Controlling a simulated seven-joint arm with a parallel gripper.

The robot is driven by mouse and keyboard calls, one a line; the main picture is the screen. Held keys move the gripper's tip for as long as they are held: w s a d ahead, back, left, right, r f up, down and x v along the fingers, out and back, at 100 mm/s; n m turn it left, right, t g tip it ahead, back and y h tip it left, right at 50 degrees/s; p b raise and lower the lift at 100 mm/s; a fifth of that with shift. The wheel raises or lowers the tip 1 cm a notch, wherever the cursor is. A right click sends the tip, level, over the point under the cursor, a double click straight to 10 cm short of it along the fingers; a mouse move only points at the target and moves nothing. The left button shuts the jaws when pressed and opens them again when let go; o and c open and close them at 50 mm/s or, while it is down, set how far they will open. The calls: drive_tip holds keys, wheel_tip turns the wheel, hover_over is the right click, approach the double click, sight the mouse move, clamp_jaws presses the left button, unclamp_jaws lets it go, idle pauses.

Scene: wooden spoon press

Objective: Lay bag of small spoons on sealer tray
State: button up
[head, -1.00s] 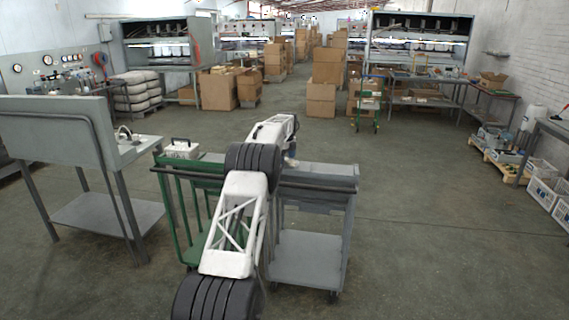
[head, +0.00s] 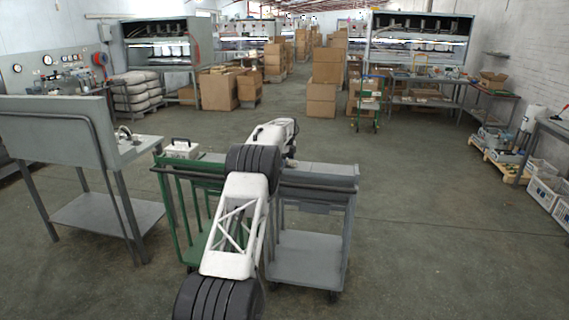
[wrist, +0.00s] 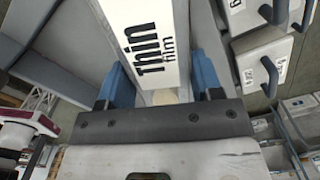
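My gripper (wrist: 160,82) shows in the wrist view with its two blue fingers set apart. A white panel marked "Thin film" (wrist: 148,40) lies beyond and between the fingers, and I see no contact with them. A small pale beige patch (wrist: 165,97) shows low between the fingers; I cannot tell what it is. In the head view my arm reaches over a grey cart (head: 318,172), and the gripper is mostly hidden behind it. I cannot make out a bag of small spoons or clearly identify the sealer tray in either view.
White blocks with dark handles (wrist: 262,62) are close at the right in the wrist view. A green cart (head: 172,205) stands beside the grey one, with a white handled box (head: 181,148) behind. A grey bench (head: 92,210) is at left.

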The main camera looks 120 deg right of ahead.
drive_tip(key=c, duration=0.5)
drive_tip(key=shift+r, duration=0.1)
drive_tip(key=shift+r, duration=1.7)
drive_tip(key=shift+w+a+r, duration=0.25)
drive_tip(key=shift+w+a, duration=1.5)
drive_tip(key=shift+a, duration=0.25)
drive_tip(key=shift+w+a+r, duration=0.2)
drive_tip(key=shift+w+a, duration=1.5)
drive_tip(key=shift+a, duration=0.35)
drive_tip(key=shift+w+a+r, duration=0.25)
drive_tip(key=shift+w+a, duration=1.5)
drive_tip(key=shift+a, duration=0.25)
